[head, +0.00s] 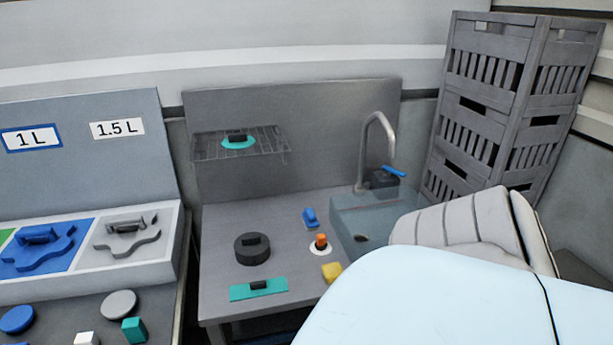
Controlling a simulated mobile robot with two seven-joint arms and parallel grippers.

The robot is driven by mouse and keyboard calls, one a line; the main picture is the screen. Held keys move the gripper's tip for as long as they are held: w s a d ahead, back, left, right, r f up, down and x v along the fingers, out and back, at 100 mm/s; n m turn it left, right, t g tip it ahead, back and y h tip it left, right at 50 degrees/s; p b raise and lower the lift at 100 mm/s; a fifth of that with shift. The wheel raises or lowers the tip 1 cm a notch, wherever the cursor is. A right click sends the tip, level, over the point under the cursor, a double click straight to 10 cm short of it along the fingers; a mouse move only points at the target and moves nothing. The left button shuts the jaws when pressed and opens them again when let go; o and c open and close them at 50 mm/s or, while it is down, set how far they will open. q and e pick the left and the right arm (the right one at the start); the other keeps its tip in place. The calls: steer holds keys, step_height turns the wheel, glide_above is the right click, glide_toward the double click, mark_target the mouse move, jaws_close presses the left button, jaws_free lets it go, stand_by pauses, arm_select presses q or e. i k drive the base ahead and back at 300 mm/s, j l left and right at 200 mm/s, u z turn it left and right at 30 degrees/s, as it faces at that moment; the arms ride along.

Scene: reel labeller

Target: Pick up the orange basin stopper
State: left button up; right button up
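The orange basin stopper (320,241) stands upright on the grey counter (222,222), left of the sink basin. It has an orange knob with a dark top and a white round base. The sink basin (362,213) has a dark drain hole in its floor, and its right part is hidden behind my arm. Neither of my grippers shows in the head view. Large pale parts of my own arm fill the lower right, to the right of the stopper and apart from it in the picture.
Around the stopper are a blue item (310,217), a yellow block (332,272), a dark round lidded piece (252,249) and a teal plate (259,289). A curved tap (377,130) rises behind the basin. A wire rack (210,148) hangs above the counter; grey crates (490,67) stand right.

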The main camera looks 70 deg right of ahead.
mark_target(321, 244)
steer(key=z, duration=2.15)
